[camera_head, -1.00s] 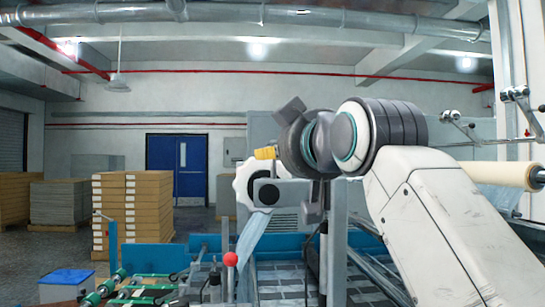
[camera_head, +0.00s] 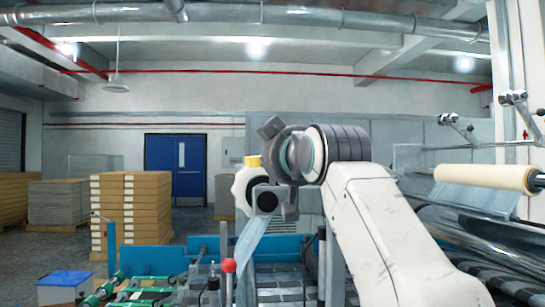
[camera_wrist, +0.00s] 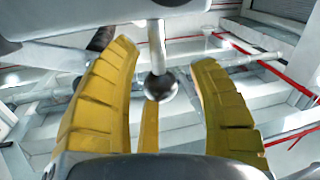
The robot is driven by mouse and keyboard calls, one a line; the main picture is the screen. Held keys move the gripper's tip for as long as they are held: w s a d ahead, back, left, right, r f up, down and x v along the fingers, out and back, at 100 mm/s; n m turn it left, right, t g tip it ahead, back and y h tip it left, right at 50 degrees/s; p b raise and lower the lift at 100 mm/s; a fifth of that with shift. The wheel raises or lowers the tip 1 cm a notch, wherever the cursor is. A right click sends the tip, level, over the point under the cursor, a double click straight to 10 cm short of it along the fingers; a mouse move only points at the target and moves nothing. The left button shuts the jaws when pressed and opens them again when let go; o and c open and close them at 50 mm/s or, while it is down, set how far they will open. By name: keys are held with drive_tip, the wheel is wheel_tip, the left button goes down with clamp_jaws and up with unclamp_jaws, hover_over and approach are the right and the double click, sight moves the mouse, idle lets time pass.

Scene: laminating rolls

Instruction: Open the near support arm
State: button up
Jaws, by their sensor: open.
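In the wrist view my gripper (camera_wrist: 165,100) is open, with its yellow ribbed fingers spread apart. A thin metal rod with a dark ball end (camera_wrist: 158,88) shows between the fingers; the fingers stand clear of it on both sides. I cannot tell whether this rod belongs to the near support arm. In the head view only a yellow bit of my gripper (camera_head: 252,161) shows, and my own arm hides most of the rest. The near support arm cannot be clearly made out in the head view.
A cream roll (camera_head: 485,177) lies at the right, with chrome fittings (camera_head: 513,98) above it. A red-knobbed lever (camera_head: 228,265) and green-ended rollers (camera_head: 125,285) stand at the lower left. Stacked boxes (camera_head: 130,210) and a blue door (camera_head: 190,165) are farther back.

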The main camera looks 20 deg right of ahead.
drive_tip(key=shift+o, duration=0.2)
drive_tip(key=shift+f, duration=0.1)
clamp_jaws()
drive_tip(key=shift+s, duration=0.15)
